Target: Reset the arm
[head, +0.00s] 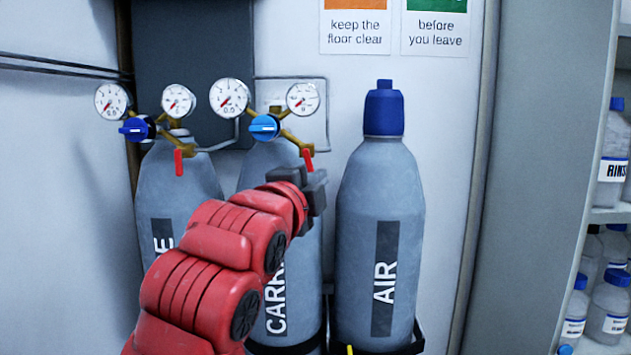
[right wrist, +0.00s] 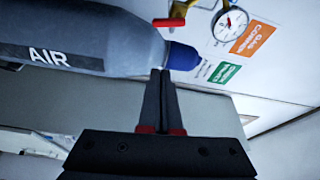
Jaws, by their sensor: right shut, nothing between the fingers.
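My right arm, red with a dark gripper (head: 314,190), reaches up from the bottom of the head view. The gripper is in front of the CARRIER-side cylinder (head: 280,305), close to the AIR cylinder (head: 350,220) in the picture. In the right wrist view the two dark fingers (right wrist: 161,75) are together with nothing between them. They appear near the blue cap (right wrist: 182,56) of the AIR cylinder (right wrist: 100,35); I cannot tell whether they touch it. My left gripper is not in view.
Two regulators with gauges and blue knobs (head: 264,126) top the left and middle cylinders. Red valve levers (head: 178,162) hang below them. Shelves with bottles (head: 612,160) stand at the right. Signs (head: 356,28) are on the wall.

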